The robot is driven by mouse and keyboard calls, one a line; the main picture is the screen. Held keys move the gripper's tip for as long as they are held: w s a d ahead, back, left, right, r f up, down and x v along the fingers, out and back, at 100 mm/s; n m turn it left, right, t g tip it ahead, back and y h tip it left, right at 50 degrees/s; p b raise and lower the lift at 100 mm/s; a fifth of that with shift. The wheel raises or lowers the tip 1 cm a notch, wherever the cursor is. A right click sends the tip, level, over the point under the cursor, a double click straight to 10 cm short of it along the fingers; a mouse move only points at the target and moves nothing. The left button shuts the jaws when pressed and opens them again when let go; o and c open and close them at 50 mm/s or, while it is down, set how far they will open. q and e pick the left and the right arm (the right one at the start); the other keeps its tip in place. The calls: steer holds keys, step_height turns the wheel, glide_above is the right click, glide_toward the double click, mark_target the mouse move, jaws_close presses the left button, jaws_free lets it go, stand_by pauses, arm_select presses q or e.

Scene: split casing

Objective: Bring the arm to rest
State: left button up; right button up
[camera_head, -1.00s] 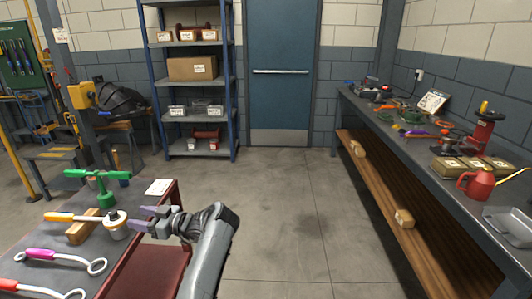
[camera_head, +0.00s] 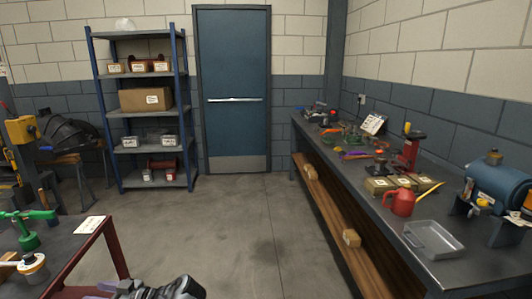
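My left gripper (camera_head: 105,292) is at the bottom edge, left of centre, beside the red-framed cart (camera_head: 112,250). My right gripper is not in view. On the cart's dark top are a green tool (camera_head: 27,235), a white-topped round part (camera_head: 32,265) and a white label card (camera_head: 90,225).
A long workbench (camera_head: 385,222) on the right holds a red can (camera_head: 401,203), a grey tray (camera_head: 433,240) and a blue machine (camera_head: 500,190). A shelf rack (camera_head: 115,110) and blue door (camera_head: 234,80) are at the back. The middle floor is clear.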

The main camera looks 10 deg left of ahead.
arm_select(q)
steer(key=s+a+f+m+t+y+p, duration=0.1)
steer(key=s+a+f+m+t+p, duration=0.25)
steer(key=s, duration=0.45)
steer(key=s+a+f+m+t+y+p, duration=0.1)
steer(key=s+a+f+m+t+p, duration=0.2)
steer(key=s, duration=0.6)
steer(key=d+m+t+h+p, duration=0.8)
steer(key=d+h, duration=0.8)
steer(key=d, duration=1.1)
steer(key=s+d+r+m+g+h+b, duration=0.1)
steer(key=s+d+r+m+g+h, duration=0.1)
steer(key=d, duration=0.4)
steer(key=s+d+r+m+g+h, duration=0.2)
steer(key=d+r+m, duration=0.1)
steer(key=d, duration=0.3)
steer(key=s+d+g, duration=0.2)
steer(key=s+g, duration=0.2)
steer(key=s, duration=0.2)
step_height(320, 180, up, 38)
steer(key=p, duration=3.7)
steer(key=shift+a+m+t+p, duration=0.2)
steer(key=shift+m+t+p, duration=0.15)
steer(key=shift+p, duration=0.05)
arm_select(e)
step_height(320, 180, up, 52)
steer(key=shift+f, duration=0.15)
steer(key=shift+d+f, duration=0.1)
